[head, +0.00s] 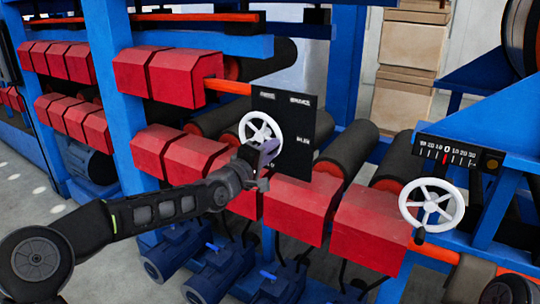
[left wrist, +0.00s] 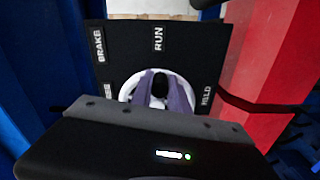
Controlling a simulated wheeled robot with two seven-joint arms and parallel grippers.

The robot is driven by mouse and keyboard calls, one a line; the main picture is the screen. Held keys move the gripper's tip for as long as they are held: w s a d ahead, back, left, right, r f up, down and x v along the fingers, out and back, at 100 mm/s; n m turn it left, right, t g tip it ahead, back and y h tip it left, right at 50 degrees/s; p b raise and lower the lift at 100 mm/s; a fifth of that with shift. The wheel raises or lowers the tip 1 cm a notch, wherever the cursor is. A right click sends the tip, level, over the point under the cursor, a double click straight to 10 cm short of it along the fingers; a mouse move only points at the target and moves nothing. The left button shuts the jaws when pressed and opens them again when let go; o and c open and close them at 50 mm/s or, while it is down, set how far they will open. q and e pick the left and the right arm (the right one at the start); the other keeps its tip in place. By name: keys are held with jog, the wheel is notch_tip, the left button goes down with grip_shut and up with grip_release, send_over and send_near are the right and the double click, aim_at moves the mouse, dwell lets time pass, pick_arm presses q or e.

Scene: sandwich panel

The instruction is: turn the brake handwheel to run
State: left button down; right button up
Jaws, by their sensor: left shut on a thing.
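The white spoked brake handwheel (head: 250,122) stands on a black upright panel (head: 300,135) with white lettering. My left gripper (head: 270,148) is at the wheel's lower right edge in the head view. In the left wrist view, the purple fingers (left wrist: 161,97) are shut around the wheel's black knob (left wrist: 160,82), with the white rim (left wrist: 127,91) showing behind them. The labels BRAKE (left wrist: 99,45) and RUN (left wrist: 158,38) are readable; the knob lies below RUN in that view. Another label at the left is partly hidden. My right gripper is not in view.
A second white handwheel (head: 432,205) stands at the right under a numbered scale (head: 450,155) with a red mark. Red housings (head: 300,210), dark rollers (head: 345,148) and blue posts (head: 110,70) crowd around the panel. Blue motors (head: 175,252) sit below.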

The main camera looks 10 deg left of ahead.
pick_arm(q)
jog(key=shift+r, duration=0.3)
jog(key=c, duration=1.3)
grip_release()
jog(key=shift+f, duration=0.1)
jog(key=shift+s+a, duration=0.1)
jog(key=shift+s+a, duration=0.15)
jog(key=shift+s, duration=0.15)
jog(key=shift+b+v, duration=0.6)
jog(key=shift+v, duration=2.85)
